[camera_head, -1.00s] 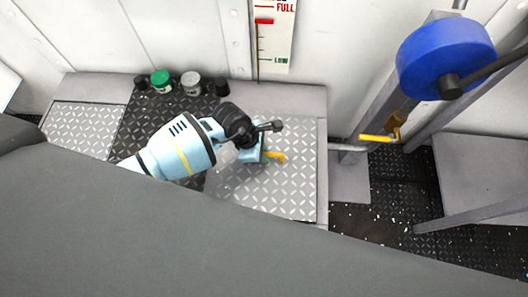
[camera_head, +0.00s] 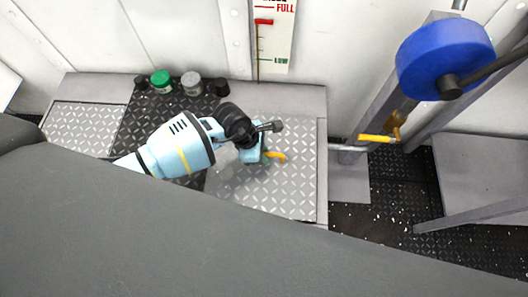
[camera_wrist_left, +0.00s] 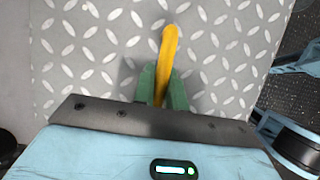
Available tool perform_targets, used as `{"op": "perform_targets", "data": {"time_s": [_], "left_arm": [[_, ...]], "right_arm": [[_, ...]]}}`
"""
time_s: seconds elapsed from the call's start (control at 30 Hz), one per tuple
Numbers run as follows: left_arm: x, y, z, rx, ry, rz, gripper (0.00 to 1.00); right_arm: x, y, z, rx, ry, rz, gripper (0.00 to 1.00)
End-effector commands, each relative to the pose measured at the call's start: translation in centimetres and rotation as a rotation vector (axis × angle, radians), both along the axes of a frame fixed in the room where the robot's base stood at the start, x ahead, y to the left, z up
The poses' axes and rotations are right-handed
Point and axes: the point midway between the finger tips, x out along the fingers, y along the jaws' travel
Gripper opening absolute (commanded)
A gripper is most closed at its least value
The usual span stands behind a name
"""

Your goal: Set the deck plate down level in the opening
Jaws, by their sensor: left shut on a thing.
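The deck plate (camera_head: 290,188) is pale grey with a raised diamond pattern. In the head view it lies at the right end of the grey bench-like deck, and it fills much of the left wrist view (camera_wrist_left: 90,45). A yellow handle (camera_wrist_left: 169,48) stands on it. My left gripper (camera_head: 262,155) is shut on the handle, its green fingers (camera_wrist_left: 162,84) on either side. My arm hides the plate's left part, and my body hides its near edge. I cannot tell whether the plate sits flush in its opening. My right gripper is out of view.
Several small jars (camera_head: 190,84) stand at the back of the deck, beside a dark patterned area (camera_head: 140,120). Another pale plate (camera_head: 85,128) lies at far left. To the right are a blue wheel (camera_head: 440,55) on a post and a yellow lever (camera_head: 375,138). A level gauge (camera_head: 274,35) is on the wall.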

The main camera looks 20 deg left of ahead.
Motion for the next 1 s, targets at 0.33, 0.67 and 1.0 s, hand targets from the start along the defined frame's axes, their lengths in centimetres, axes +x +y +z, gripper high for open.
{"op": "perform_targets", "data": {"time_s": [0.33, 0.67, 1.0], "left_arm": [[0.1, -0.1, -0.2, -0.004, -0.004, 0.000, 0.00], [0.2, -0.1, -0.9, -0.004, -0.004, 0.000, 0.00], [0.2, -0.1, -1.5, -0.004, -0.004, 0.000, 0.00]], "right_arm": [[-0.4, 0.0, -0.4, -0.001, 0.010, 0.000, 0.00], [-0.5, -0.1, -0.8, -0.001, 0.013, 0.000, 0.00], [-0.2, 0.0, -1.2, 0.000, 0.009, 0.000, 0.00]]}}
